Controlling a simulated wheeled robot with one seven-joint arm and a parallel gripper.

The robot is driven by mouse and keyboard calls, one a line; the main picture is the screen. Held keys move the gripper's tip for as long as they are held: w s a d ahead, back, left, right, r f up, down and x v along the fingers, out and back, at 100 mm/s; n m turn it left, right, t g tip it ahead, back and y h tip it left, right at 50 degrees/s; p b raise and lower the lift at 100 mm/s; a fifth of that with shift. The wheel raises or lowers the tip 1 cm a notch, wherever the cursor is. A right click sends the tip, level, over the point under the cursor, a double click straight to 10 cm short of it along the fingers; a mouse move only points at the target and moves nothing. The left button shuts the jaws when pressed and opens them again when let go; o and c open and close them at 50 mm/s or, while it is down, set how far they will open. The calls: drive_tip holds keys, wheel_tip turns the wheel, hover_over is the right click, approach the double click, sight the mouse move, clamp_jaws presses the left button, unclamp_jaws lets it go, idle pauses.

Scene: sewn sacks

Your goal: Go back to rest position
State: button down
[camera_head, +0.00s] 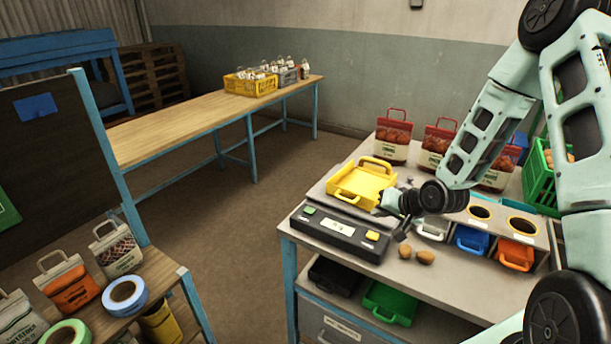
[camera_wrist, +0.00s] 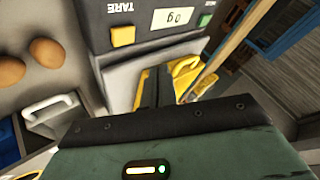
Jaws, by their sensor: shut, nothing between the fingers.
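My gripper (camera_head: 401,232) hangs over the work table (camera_head: 455,290), just right of the black scale (camera_head: 337,232). In the wrist view the two dark fingers of my gripper (camera_wrist: 157,88) are together with nothing between them. The scale's front panel (camera_wrist: 150,45) shows there, with a display that reads 0 g. A yellow tray (camera_head: 362,183) sits behind the panel and looks empty. My arm reaches in from the right and covers part of the table.
Two potatoes (camera_head: 414,255) lie on the table near my gripper. Small bins, one blue (camera_head: 472,240) and one orange (camera_head: 515,254), stand to the right. Red-topped sacks (camera_head: 393,136) stand at the back, beside a green crate (camera_head: 541,180). The floor (camera_head: 225,225) left of the table is clear.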

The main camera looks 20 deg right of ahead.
drive_tip(key=s+a+r+n+g+b, duration=0.2)
drive_tip(key=s+a+n+g, duration=0.15)
drive_tip(key=a, duration=0.55)
drive_tip(key=s+a+r+n+g+b, duration=0.25)
drive_tip(key=s+a+n, duration=0.2)
drive_tip(key=a, duration=0.45)
drive_tip(key=s+a+r+n+g+b, duration=0.1)
drive_tip(key=s+a+n, duration=0.1)
drive_tip(key=s, duration=0.5)
drive_tip(key=s+a+r+n+g+h+b, duration=0.1)
drive_tip(key=s+a+r+n, duration=0.1)
drive_tip(key=s, duration=0.5)
drive_tip(key=s+a+r+n+g+b, duration=0.1)
drive_tip(key=s+a+n, duration=0.1)
drive_tip(key=s+a, duration=0.2)
drive_tip(key=s, duration=0.3)
drive_tip(key=shift+s+a+r+h+b, duration=0.25)
drive_tip(key=shift+s+r+h+b, duration=0.05)
